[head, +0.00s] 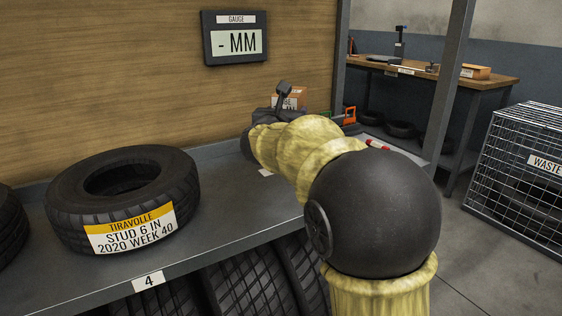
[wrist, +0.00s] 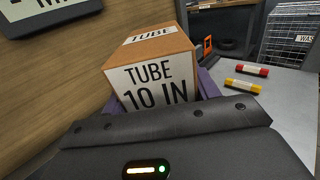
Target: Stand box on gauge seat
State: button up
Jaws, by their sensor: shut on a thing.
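A brown cardboard box (wrist: 150,72) with white labels reading TUBE 10 IN is held between the purple fingers of my gripper (wrist: 160,94) in the wrist view. It looks slightly tilted in that picture. In the head view the box (head: 291,96) shows only in part, beyond my gripper and arm, above the shelf. The gauge display (head: 235,39) on the wooden wall reads "- MM"; its lower edge also shows in the wrist view (wrist: 48,14). I cannot make out the gauge seat; my arm and the box hide the shelf there. Whether the box touches anything below is hidden.
A tyre (head: 122,200) with a TIRAVOLLE label lies on the grey shelf (head: 225,215) at left. A red stick (wrist: 252,70) and a yellow stick (wrist: 242,85) lie right of the box, near an orange item (wrist: 207,46). A waste cage (head: 522,170) stands at right.

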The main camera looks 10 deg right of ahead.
notch_tip(320, 180, down, 4)
jog(key=shift+w+f+b, duration=0.1)
jog(key=shift+w+b, duration=0.05)
jog(key=shift+b, duration=0.6)
jog(key=shift+d, duration=0.15)
jog(key=f+b, duration=0.2)
jog(key=f, duration=0.3)
jog(key=shift+a, duration=0.2)
jog(key=o, duration=1.1)
jog(key=shift+o, duration=0.2)
